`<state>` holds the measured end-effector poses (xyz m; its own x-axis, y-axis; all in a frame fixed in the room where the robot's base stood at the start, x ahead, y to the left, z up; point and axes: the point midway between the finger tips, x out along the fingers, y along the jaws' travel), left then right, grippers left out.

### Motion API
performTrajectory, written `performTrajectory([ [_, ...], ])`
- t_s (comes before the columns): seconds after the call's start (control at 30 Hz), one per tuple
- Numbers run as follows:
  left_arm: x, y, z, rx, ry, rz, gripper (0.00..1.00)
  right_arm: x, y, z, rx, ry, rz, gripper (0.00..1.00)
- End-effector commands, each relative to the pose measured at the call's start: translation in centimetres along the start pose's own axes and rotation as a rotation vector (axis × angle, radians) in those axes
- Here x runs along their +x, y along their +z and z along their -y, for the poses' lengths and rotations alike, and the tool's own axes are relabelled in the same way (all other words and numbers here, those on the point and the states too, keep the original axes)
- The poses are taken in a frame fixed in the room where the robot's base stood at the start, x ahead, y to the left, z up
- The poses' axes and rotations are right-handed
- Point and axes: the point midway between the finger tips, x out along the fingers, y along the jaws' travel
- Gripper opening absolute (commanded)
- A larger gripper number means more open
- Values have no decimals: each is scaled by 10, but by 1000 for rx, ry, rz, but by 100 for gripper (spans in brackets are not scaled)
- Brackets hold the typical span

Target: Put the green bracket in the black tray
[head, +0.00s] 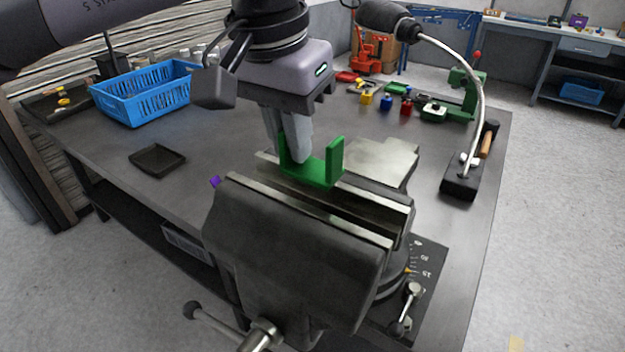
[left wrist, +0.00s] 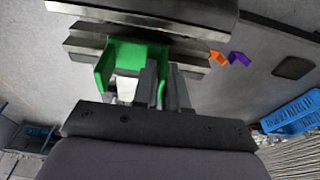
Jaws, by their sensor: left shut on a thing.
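The green bracket (head: 322,172) is a U-shaped piece at the top of the grey vise (head: 290,240), over its jaws. I cannot tell whether it touches them. My left gripper (head: 297,156) points down and is shut on the bracket's left upright wall. In the left wrist view the gripper's fingers (left wrist: 166,80) close on one wall of the bracket (left wrist: 136,52). The small black tray (head: 157,160) lies flat and empty on the table, left of the vise. It also shows in the left wrist view (left wrist: 292,68). My right gripper is in neither view.
A blue basket (head: 145,98) stands behind the black tray. A purple piece (head: 214,181) and an orange piece (left wrist: 217,58) lie beside the vise. A lamp (head: 460,180) stands at the right. Several small coloured parts lie at the back. Table between tray and vise is mostly clear.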

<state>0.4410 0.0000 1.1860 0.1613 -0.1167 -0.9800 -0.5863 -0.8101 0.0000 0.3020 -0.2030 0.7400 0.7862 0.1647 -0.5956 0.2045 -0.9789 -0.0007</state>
Motion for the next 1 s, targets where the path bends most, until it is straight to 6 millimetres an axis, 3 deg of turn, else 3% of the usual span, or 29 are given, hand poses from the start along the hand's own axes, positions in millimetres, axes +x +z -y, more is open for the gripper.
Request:
performTrajectory([
  [0.37,-3,-1,0,0,0,0,0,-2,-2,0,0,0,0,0],
  [0.7,-21,-4,0,0,0,1,0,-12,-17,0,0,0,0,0],
  [1.0,-32,-6,0,0,0,0,0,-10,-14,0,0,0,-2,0],
])
